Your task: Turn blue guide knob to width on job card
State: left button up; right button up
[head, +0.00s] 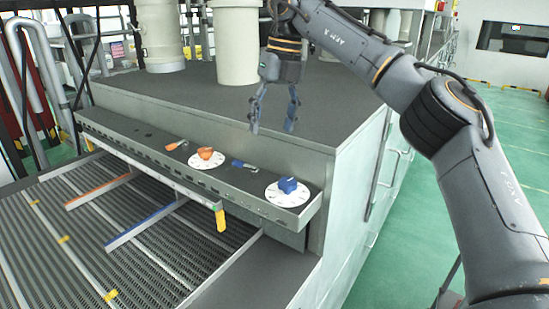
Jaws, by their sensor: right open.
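The blue guide knob (287,186) sits on a white marked dial (300,197) at the right end of a grey ledge. The dial's markings are too small to read. An orange knob (205,153) sits on a similar dial to its left. A blue guide bar (147,225) and an orange guide bar (98,192) lie over the ribbed conveyor. My right gripper (273,130) is open and empty, pointing down, above and behind the blue knob and apart from it. I cannot make out a job card. My left gripper is not in view.
The ledge (140,147) also carries a small orange-tipped lever (176,145) and a blue-tipped lever (243,164). Pale columns (236,45) stand on the dark machine top. Green floor lies open at right.

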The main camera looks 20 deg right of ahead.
jog(key=d+h, duration=0.1)
jog(key=d, duration=0.2)
send_over(287, 180)
jog(key=shift+h, duration=0.4)
jog(key=f, duration=0.5)
jog(key=shift+s+a+b, duration=0.1)
jog(key=shift+s+b, duration=0.15)
jog(key=shift+b, duration=0.1)
jog(key=f+p, duration=0.1)
jog(key=f, duration=0.1)
jog(key=f+p, duration=0.1)
jog(key=f, duration=0.1)
jog(key=f+p, duration=0.1)
jog(key=f, duration=0.2)
jog(key=shift+w, duration=0.25)
jog(key=shift+f, duration=0.3)
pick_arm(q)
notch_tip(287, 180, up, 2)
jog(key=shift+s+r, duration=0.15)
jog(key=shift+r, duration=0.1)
pick_arm(e)
jog(key=shift+f, duration=0.3)
jog(key=c, duration=1.2)
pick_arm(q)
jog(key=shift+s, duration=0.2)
pick_arm(e)
jog(key=shift+o, duration=0.2)
